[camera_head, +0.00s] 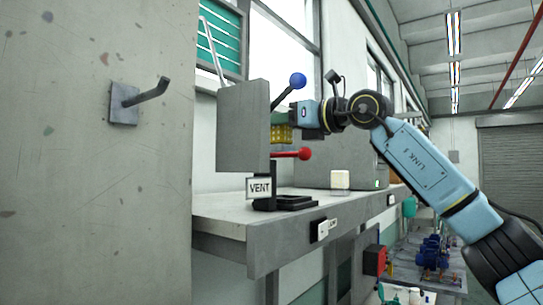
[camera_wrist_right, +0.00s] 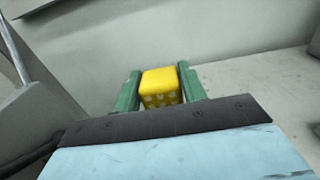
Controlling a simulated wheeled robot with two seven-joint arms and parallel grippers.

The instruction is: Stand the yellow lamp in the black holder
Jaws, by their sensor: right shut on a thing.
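The yellow lamp (camera_head: 282,135) is a blocky yellow piece between the green fingers of my right gripper (camera_head: 284,122). In the right wrist view the lamp (camera_wrist_right: 160,86) sits between both fingers (camera_wrist_right: 160,90), which are shut on it. It is held in the air above the shelf, beside the grey panel. A low black piece (camera_head: 295,202), which looks like the holder, sits on the shelf below, behind the VENT sign; its inside cannot be made out. My left gripper is not in view.
A grey upright panel (camera_head: 243,125) stands left of my gripper, with a blue-knobbed lever (camera_head: 297,80) and a red-knobbed lever (camera_head: 304,154) close by. The VENT sign (camera_head: 259,188) is at the shelf's (camera_head: 225,212) front. A pale block (camera_head: 340,179) stands farther right.

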